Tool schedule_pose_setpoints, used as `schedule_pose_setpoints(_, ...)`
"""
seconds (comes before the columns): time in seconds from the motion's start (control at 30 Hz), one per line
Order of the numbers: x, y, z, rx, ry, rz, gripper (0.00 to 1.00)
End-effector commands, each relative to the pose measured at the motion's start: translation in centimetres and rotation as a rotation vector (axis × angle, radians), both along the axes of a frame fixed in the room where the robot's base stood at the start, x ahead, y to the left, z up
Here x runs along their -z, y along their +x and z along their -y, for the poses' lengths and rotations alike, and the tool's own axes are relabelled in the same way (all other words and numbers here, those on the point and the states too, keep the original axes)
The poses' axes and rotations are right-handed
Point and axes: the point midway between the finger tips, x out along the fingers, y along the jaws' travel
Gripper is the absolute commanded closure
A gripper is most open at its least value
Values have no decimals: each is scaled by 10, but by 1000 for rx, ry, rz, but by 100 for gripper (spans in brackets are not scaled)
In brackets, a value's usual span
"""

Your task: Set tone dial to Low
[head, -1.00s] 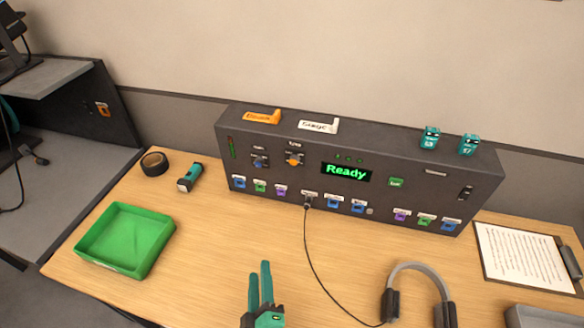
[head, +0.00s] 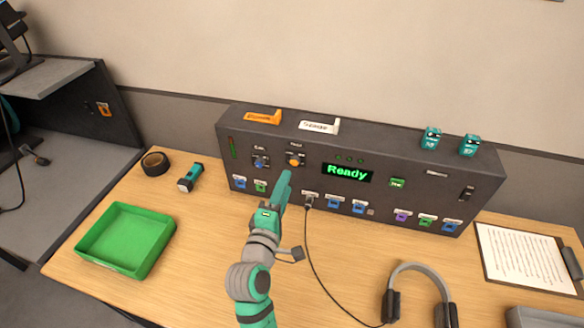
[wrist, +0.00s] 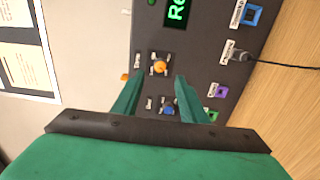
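The tone dial (head: 294,160) is an orange knob on the upper left of the dark console's front face, with a small blurred label above it. It also shows in the wrist view (wrist: 160,67), just beyond and between my fingertips. My gripper (head: 287,178) is in front of the console, a little below the tone dial in the head view. In the wrist view my gripper (wrist: 157,78) has its two fingers apart with nothing held between them. I see no clear contact with the dial. Its setting marks are too small to read.
A blue dial (head: 260,162) sits left of the tone dial. The console (head: 400,165) has a green "Ready" display (head: 346,173) and a lower row of coloured sockets. A black cable (head: 318,262) runs to headphones (head: 418,272). A green tray (head: 125,240) lies left.

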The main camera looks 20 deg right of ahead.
Motion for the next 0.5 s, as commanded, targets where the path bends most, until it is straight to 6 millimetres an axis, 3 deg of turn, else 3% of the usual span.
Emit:
schedule_pose_setpoints(0.3,-1,46,31,0,-1,2,61)
schedule_pose_setpoints(0.5,0,62,41,-1,1,2,61)
